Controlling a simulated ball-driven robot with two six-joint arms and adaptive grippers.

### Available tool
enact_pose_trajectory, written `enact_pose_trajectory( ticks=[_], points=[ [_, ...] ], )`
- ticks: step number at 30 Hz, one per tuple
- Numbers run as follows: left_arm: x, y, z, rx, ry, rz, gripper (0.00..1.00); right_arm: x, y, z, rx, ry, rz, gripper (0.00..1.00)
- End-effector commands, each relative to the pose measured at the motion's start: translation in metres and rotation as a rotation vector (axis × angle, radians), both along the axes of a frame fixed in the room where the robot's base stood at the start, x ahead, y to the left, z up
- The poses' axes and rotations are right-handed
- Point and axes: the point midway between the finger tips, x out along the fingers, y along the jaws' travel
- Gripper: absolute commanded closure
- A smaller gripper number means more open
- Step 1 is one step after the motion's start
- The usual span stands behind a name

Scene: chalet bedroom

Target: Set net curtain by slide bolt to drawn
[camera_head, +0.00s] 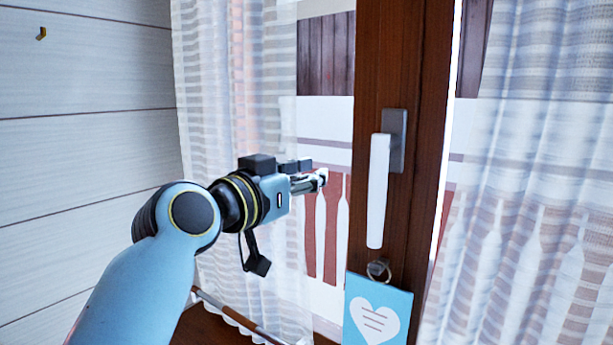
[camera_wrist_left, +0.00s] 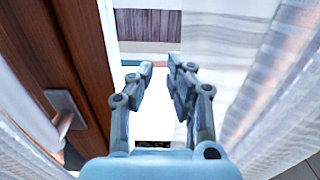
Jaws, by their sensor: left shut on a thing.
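A sheer striped net curtain (camera_head: 235,90) hangs at the left of the window, by the white plank wall. A second net curtain (camera_head: 545,150) hangs on the right, beyond the wooden post. My left gripper (camera_head: 318,181) is at the left curtain's inner edge, in front of the glass and left of the white handle. The fingers show there too (camera_wrist_left: 160,68). I cannot make out a slide bolt. My right gripper is not in view.
A brown wooden post (camera_head: 400,60) carries a white window handle (camera_head: 378,190). A blue heart tag (camera_head: 376,310) hangs from a ring below it. A rod (camera_head: 240,318) lies low at the left.

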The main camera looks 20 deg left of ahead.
Motion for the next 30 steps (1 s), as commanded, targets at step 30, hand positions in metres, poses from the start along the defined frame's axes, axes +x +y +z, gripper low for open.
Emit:
enact_pose_trajectory(
  ticks=[30],
  points=[
    [-0.088,0.032,-0.001,0.004,0.003,-0.001,0.58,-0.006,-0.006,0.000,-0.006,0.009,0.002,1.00]
  ],
)
